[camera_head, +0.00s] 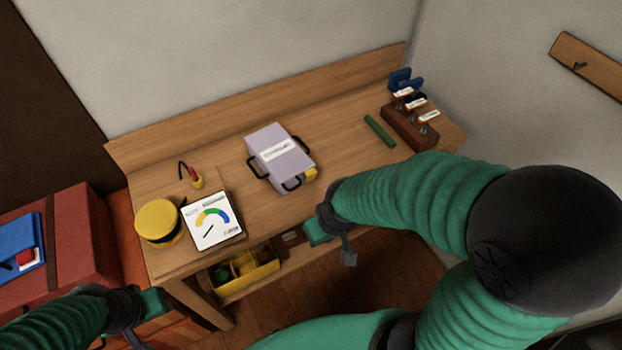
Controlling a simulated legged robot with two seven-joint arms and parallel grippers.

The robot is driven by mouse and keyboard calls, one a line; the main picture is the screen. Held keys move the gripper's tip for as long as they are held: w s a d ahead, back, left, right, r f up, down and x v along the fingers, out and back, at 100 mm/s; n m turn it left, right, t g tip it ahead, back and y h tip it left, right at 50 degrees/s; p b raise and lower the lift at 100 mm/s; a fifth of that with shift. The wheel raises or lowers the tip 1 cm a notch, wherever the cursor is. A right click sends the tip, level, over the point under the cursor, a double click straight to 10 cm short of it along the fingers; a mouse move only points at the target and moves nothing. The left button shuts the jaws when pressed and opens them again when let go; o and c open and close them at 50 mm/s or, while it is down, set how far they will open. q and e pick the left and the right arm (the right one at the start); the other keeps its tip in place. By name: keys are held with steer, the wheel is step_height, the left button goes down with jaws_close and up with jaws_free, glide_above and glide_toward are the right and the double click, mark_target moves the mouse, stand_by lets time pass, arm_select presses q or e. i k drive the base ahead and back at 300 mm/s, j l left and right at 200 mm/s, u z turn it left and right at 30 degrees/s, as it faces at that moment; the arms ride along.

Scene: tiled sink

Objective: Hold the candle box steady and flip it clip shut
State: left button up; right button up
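The box, likely the candle box (270,143), is pale lavender with a white label on top and sits on the wooden bench. Black loop handles or clips stick out at its left, front and upper right. A small yellow piece (311,174) is at its front right corner; whether a clip is open or shut is too small to tell. My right gripper (318,231) is at the bench's front edge, in front of the box and apart from it. My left gripper (152,302) is low at the left, away from the box. The fingers of both are too unclear to read.
Left of the box are a yellow round tin (158,222), a white gauge card (212,220) and a small red-yellow item (196,178). A green rod (379,131) and a wooden rack (408,126) are at right. A yellow tray (247,283) sits below the bench top.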

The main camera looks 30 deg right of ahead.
mark_target(311, 174)
steer(key=i+j+z, duration=0.1)
steer(key=i+z, duration=0.15)
steer(key=z, duration=0.2)
steer(key=i+j+z, duration=0.2)
steer(key=z, duration=0.3)
steer(key=i+j+z, duration=0.15)
steer(key=j+z, duration=0.15)
steer(key=z, duration=0.15)
